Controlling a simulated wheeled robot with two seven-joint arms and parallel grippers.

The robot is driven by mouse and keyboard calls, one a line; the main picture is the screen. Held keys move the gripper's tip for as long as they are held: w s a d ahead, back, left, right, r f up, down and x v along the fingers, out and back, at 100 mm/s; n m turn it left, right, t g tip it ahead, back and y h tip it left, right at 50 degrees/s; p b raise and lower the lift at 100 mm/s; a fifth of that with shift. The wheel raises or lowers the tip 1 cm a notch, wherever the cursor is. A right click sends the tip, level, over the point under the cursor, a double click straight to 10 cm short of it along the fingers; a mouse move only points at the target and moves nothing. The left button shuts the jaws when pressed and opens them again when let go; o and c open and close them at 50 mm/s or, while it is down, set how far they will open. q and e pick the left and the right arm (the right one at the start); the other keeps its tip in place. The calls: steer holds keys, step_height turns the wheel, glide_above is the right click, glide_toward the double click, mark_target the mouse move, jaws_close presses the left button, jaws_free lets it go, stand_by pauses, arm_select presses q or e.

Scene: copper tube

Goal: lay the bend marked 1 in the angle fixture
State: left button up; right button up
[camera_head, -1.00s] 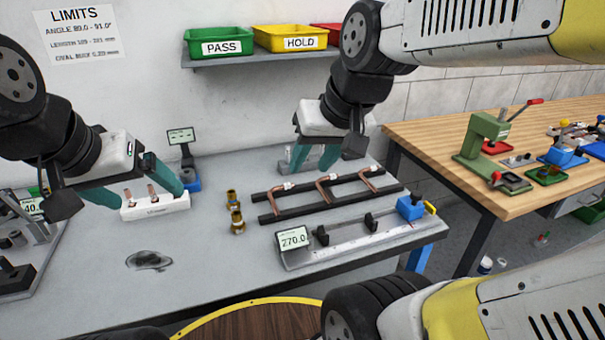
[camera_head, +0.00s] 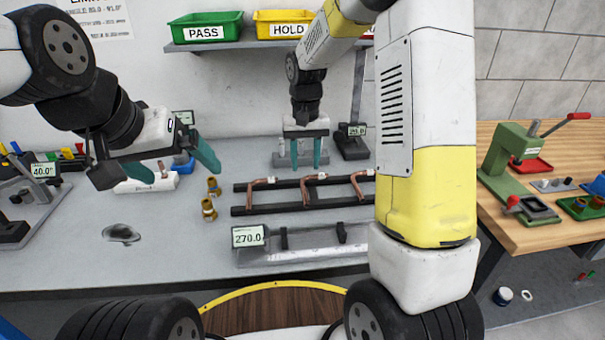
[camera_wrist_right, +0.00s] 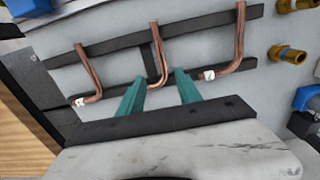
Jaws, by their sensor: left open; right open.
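Three copper bends lie across a black two-bar rack (camera_head: 245,210): a left one (camera_head: 250,196), a middle one (camera_head: 308,190) and a right one (camera_head: 358,186). White tags show, but I cannot read which is 1. My right gripper (camera_head: 299,164) is open and empty, at the rack's far side. In the right wrist view the middle bend (camera_wrist_right: 157,55) lies in line with the gap between its fingertips (camera_wrist_right: 158,80). My left gripper (camera_head: 178,165) is open above a white block (camera_head: 150,184) with copper pieces. A fixture with a 40.0 readout (camera_head: 45,170), possibly the angle fixture, stands at far left.
A length gauge (camera_head: 290,257) reading 270.0 lies in front of the rack, partly hidden by my right arm. Two brass fittings (camera_head: 211,197) stand left of the rack. Green PASS (camera_head: 205,32) and yellow HOLD (camera_head: 285,24) bins are on a shelf. The front-left table is mostly clear.

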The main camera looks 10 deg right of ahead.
mark_target(303, 184)
steer(key=f, duration=0.6)
steer(key=shift+w+a+f, duration=0.15)
steer(key=shift+a+f, duration=0.15)
jaws_close()
